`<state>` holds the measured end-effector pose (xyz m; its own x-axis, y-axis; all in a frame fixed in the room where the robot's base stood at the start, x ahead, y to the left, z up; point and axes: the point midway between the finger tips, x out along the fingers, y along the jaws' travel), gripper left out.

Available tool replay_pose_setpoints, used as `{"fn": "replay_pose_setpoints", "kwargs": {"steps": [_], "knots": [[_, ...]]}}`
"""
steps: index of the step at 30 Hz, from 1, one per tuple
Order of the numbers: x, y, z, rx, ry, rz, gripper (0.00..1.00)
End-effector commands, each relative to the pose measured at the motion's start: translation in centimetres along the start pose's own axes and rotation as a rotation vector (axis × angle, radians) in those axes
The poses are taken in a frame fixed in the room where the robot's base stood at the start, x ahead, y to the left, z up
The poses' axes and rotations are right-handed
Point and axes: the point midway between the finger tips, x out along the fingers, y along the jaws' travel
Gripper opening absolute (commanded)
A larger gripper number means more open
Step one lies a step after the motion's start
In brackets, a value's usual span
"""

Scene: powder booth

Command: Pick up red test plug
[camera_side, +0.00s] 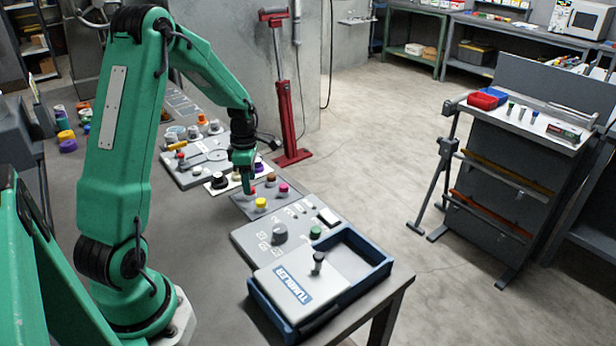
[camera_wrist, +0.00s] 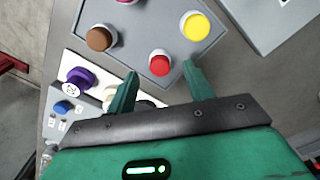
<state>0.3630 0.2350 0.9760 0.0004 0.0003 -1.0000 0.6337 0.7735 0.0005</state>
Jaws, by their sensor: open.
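The red test plug (camera_wrist: 159,63) stands in a grey panel (camera_wrist: 150,35) in the wrist view, just beyond and between the fingertips of my gripper (camera_wrist: 160,72). The plug also shows in the side view (camera_side: 252,191), partly hidden by my gripper (camera_side: 248,190), which points down over the panel. The jaws are open, one finger on each side of the plug. I cannot tell whether either finger touches it. On the same panel are a yellow plug (camera_wrist: 195,26), a brown plug (camera_wrist: 100,38) and a magenta plug (camera_side: 283,187).
A purple knob (camera_wrist: 80,77) and a blue button (camera_wrist: 64,107) sit on neighbouring panels. A grey control panel (camera_side: 250,238) and the blue-rimmed TUMBLER tray (camera_side: 375,275) lie to the right on the bench. Several other knobs crowd the bench to the left.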

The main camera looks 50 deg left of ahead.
Motion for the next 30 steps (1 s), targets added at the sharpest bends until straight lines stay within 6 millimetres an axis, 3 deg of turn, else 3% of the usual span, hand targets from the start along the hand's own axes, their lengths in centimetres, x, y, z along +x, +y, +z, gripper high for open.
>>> {"fn": "replay_pose_setpoints", "kwargs": {"steps": [9, 25, 30], "knots": [[3.1, 0.0, -0.1, 0.000, 0.001, -0.003, 0.52], [3.3, 0.0, -0.1, 0.000, 0.000, 0.000, 0.52], [3.3, 0.0, -0.1, 0.000, 0.000, 0.000, 0.20]]}}
